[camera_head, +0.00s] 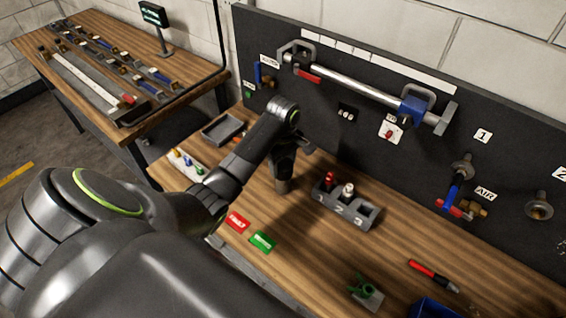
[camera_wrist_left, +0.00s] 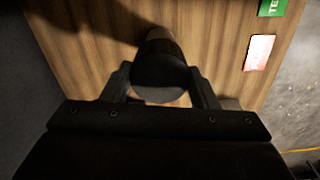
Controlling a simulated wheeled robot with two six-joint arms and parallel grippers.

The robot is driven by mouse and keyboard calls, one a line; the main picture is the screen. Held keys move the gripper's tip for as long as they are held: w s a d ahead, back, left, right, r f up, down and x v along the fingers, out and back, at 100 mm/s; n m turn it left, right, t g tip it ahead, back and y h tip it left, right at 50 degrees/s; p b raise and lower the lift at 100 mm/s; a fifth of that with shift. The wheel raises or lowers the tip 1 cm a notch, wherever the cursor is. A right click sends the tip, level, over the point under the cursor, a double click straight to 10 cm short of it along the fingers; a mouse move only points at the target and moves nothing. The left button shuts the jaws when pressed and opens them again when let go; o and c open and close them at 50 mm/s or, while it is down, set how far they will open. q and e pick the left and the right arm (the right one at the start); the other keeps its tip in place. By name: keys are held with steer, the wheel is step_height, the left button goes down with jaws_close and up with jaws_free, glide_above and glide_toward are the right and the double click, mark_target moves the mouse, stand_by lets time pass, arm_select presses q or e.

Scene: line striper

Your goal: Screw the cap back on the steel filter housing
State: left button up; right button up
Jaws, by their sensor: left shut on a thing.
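My left gripper (camera_head: 284,160) points down over the work table, below the dark panel. It is shut on a dark round cap (camera_wrist_left: 160,72), which shows between the two fingers in the left wrist view. Below the fingers in the head view is the steel filter housing (camera_head: 284,185), a short grey-brown cylinder standing upright on the wood. Its side also shows beyond the cap in the left wrist view (camera_wrist_left: 159,36). The gripper hides most of the cap in the head view. I cannot tell whether the cap's thread is engaged. My right gripper is not in view.
A grey numbered holder (camera_head: 345,208) with red and white items stands right of the housing. Red (camera_head: 237,222) and green (camera_head: 263,241) cards lie in front. A grey tray (camera_head: 223,129) is at the left. The panel (camera_head: 350,130) with pipe and valves rises behind.

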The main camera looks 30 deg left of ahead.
arm_select(q)
steer(key=shift+m, duration=1)
steer(key=m, duration=0.3)
steer(key=shift+m, duration=0.8)
steer(key=m, duration=0.4)
steer(key=o, duration=1.3)
steer(key=shift+c, duration=0.2)
steer(key=shift+o, duration=0.3)
